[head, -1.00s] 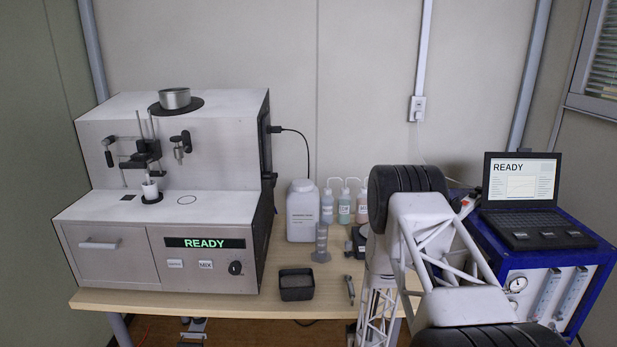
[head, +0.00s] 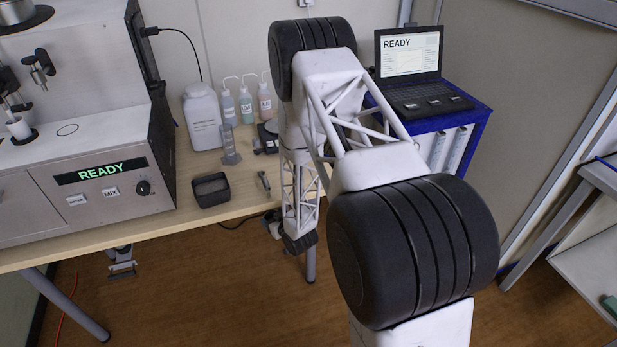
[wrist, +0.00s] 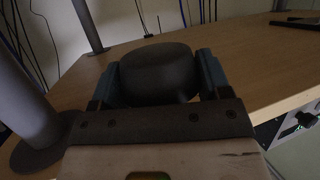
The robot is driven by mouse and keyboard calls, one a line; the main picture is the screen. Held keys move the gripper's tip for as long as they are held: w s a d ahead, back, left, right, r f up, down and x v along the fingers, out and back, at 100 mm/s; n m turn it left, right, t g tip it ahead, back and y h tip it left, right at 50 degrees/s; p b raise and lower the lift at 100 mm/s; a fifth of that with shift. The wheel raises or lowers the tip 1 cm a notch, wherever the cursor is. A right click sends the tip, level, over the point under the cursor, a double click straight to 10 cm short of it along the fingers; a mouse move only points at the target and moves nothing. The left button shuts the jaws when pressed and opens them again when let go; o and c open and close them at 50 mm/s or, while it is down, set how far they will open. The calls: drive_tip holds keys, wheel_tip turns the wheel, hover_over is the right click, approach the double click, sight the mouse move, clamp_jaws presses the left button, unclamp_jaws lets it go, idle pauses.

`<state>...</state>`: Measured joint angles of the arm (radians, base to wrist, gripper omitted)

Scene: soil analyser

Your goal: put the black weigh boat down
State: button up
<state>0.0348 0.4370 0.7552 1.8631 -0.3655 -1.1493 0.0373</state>
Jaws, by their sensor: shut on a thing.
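In the wrist view my gripper (wrist: 157,84) has its two blue fingers on either side of a dark, rounded thing, which I take to be the black weigh boat (wrist: 157,68). The gripper is shut on it. The boat's inside and underside cannot be made out. In the head view my arm comes down at the bench's front edge, and neither the fingers nor the boat can be made out there.
The bench (head: 240,205) carries the analyser (head: 105,180) showing READY, a dark open tub (head: 211,190), a white jar (head: 202,118), a cylinder (head: 230,146) and several wash bottles. A laptop (head: 415,65) stands on a blue unit at right.

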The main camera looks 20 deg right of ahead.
drive_tip(key=s+a+r+n+g+y, duration=0.3)
drive_tip(key=s+r+n+y, duration=0.1)
drive_tip(key=s+r, duration=0.25)
drive_tip(key=s+d+r+m+t+h, duration=0.1)
drive_tip(key=d+r, duration=0.4)
drive_tip(key=d, duration=0.3)
drive_tip(key=s+d+r+m+t+h, duration=0.1)
drive_tip(key=d+r+m+h, duration=0.1)
drive_tip(key=d+r, duration=0.4)
drive_tip(key=shift+s+d+r+t, duration=0.3)
drive_tip(key=shift+s+d, duration=0.1)
drive_tip(key=shift+d, duration=0.95)
drive_tip(key=w, duration=0.4)
drive_tip(key=w+d+f, duration=0.1)
drive_tip(key=w, duration=0.4)
drive_tip(key=w+d, duration=0.1)
drive_tip(key=w, duration=0.4)
drive_tip(key=shift+d+f, duration=0.1)
drive_tip(key=shift+f, duration=0.1)
drive_tip(key=shift+w, duration=0.15)
drive_tip(key=shift+w+d+f, duration=0.1)
drive_tip(key=shift+w, duration=0.45)
drive_tip(key=shift+w+f, duration=0.2)
drive_tip(key=shift+f, duration=1.35)
